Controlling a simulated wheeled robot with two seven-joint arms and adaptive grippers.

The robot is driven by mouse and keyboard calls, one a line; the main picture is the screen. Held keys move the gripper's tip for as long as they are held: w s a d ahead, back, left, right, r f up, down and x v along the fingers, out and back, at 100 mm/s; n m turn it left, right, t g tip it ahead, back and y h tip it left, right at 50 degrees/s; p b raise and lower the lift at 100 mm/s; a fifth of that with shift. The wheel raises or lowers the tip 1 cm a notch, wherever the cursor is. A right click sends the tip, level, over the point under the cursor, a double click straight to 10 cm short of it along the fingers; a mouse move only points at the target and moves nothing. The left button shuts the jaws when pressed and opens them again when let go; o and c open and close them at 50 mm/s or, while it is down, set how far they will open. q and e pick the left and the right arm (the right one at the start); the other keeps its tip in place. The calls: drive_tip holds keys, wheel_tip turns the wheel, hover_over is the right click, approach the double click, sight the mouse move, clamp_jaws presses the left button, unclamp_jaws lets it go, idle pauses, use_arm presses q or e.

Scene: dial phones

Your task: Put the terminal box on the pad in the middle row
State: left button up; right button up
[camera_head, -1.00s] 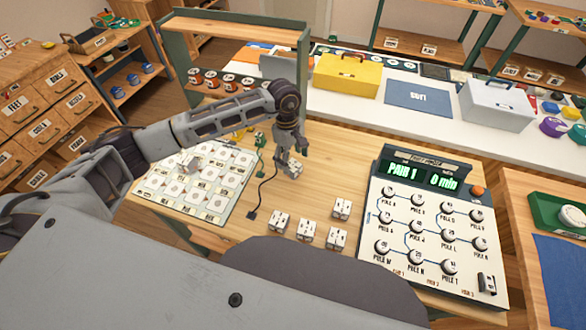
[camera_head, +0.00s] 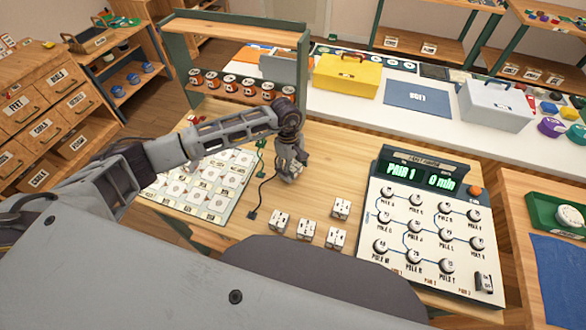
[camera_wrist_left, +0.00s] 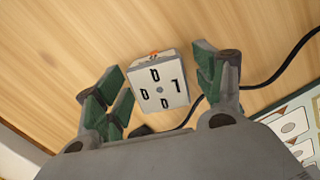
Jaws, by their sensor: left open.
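A white terminal box (camera_wrist_left: 158,86) with black marks on its face lies between the open fingers of my left gripper (camera_wrist_left: 160,95) in the left wrist view. A gap shows between the box and the fingers on both sides. In the head view my left gripper (camera_head: 290,165) points down over this box, which is mostly hidden there. Several similar white boxes (camera_head: 307,229) stand on the wooden table nearer to me. The sheet of pads (camera_head: 215,182) lies left of the gripper, partly covered by my left arm. My right gripper is not in view.
A black cable (camera_head: 260,196) runs on the table just left of the gripper. A dial panel (camera_head: 420,230) reading "PAIR 1" and "0 min" stands at the right. A rack with several spools (camera_head: 230,85) stands behind. Bare table (camera_head: 340,165) lies right of the gripper.

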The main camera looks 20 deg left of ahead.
sight(293, 165)
use_arm(q)
drive_tip(key=shift+c, duration=0.3)
drive_tip(key=c, duration=1.2)
drive_tip(key=shift+o, duration=0.2)
drive_tip(key=shift+r, duration=0.1)
drive_tip(key=shift+r+b, duration=0.6)
drive_tip(key=shift+r, duration=4.35)
